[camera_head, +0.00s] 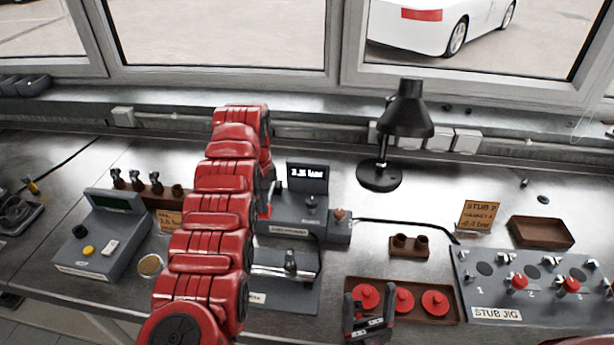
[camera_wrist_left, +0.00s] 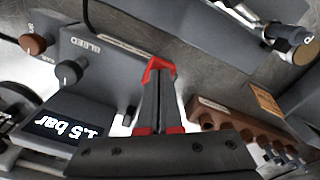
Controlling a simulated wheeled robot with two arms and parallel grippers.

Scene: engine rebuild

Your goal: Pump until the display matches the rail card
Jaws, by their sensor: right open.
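The grey pump unit (camera_head: 290,217) stands mid-bench with a lit display (camera_head: 307,179), too small to read surely here. In the left wrist view the display (camera_wrist_left: 72,128) appears upside down and reads 1.5 bar. A knob (camera_wrist_left: 70,72) sits by the word BLEED. The rail card (camera_head: 170,221) is partly hidden behind my left arm; its number is hard to read. My left gripper (camera_wrist_left: 158,66) looks shut beside the pump, with nothing visible between its fingers; my arm mostly hides it in the head view. My right gripper (camera_head: 368,315) is open over the red-cap tray.
The tray (camera_head: 452,316) holds red caps. The stub jig (camera_head: 525,300) and a STUB 2 card (camera_head: 478,215) are at right. A black lamp (camera_head: 380,175) stands behind. A grey console (camera_head: 95,245) and a brown rack (camera_head: 150,190) are at left.

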